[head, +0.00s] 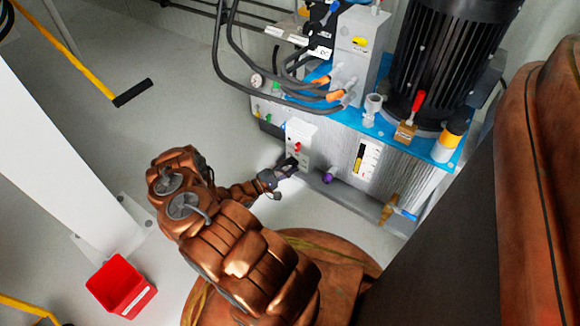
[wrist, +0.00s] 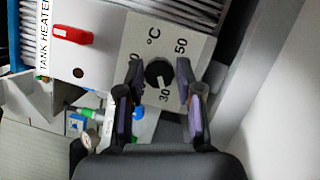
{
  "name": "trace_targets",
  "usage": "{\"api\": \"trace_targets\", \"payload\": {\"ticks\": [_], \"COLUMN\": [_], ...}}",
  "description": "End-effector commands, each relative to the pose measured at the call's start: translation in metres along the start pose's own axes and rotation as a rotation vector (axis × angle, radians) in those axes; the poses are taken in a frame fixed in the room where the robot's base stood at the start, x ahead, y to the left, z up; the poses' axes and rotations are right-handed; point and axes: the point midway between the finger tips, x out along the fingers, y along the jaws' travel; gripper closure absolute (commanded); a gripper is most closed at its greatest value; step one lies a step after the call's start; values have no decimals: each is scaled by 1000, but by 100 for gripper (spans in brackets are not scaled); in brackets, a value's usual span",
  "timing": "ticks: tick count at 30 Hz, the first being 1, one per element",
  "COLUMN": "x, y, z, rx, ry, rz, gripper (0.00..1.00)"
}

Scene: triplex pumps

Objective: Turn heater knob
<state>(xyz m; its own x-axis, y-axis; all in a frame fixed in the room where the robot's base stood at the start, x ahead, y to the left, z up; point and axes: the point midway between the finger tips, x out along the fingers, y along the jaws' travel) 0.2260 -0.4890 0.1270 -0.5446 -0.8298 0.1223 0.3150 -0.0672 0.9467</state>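The heater knob (wrist: 159,73) is a round dark dial on a grey panel (wrist: 115,45) marked °C, with 30 and 50 readable on its scale. A label reading TANK HEATER (wrist: 44,40) is at the panel's left edge. My gripper (wrist: 159,68) is open, with one finger on each side of the knob and a visible gap to it on both sides. The fingers cover part of the scale. In the head view, my gripper (head: 287,168) is at the lower front of the small light heater box (head: 302,131); the knob itself is hidden there.
A red switch (wrist: 72,35) sits on the same panel, left of the knob. The tank (head: 335,160) carries a black motor (head: 445,60), hoses and valves. A red bin (head: 121,287) stands on the floor. Open floor (head: 190,95) lies left of the tank.

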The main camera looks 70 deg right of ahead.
Motion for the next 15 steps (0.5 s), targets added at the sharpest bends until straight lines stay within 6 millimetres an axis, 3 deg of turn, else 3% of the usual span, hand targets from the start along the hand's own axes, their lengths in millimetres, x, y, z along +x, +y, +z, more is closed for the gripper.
{"api": "trace_targets", "payload": {"ticks": [5, 15], "x": [0, -3], "y": [0, 0], "z": [0, 0], "rx": [0, 1], "ry": [0, 1], "rz": [0, 1], "gripper": [44, 44]}}
